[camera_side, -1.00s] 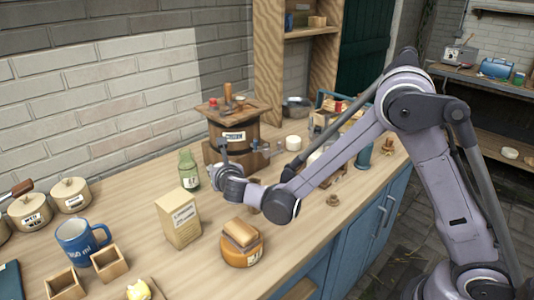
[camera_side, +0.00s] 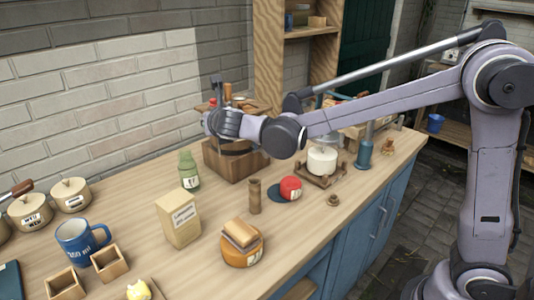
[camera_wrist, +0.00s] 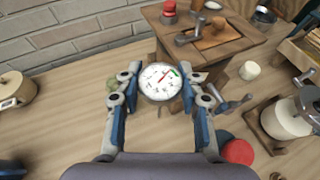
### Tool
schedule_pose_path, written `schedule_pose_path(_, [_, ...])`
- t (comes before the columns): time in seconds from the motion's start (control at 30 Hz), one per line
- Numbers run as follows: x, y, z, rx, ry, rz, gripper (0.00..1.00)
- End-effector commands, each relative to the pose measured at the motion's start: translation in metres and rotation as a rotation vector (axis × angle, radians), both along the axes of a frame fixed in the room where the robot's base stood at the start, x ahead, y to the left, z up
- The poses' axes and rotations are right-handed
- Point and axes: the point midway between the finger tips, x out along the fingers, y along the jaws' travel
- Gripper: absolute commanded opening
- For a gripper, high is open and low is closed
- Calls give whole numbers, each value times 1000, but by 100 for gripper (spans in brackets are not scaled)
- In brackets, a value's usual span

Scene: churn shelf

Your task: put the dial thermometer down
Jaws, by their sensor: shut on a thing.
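The dial thermometer (camera_wrist: 159,81), with a round white face, a red needle and a green mark, sits between my gripper's (camera_wrist: 159,92) two blue-grey fingers in the wrist view. The thermometer cannot be made out in the side view.
A blue mug (camera_side: 77,242) is front left. Bare bench lies between them.

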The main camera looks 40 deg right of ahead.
Motion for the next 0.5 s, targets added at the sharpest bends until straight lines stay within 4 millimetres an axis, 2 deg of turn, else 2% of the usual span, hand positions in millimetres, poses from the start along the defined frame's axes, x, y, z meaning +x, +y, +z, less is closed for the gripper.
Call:
schedule_pose_path(0.1, [0, 0, 16, 0, 0, 0, 7])
schedule_pose_path(0.23, [0, 0, 27, 0, 0, 0, 7])
schedule_pose_path(0.37, [3, 3, 29, 1, 3, -15, 7])
schedule_pose_path(0.5, [13, 15, 22, 3, 13, -68, 7])
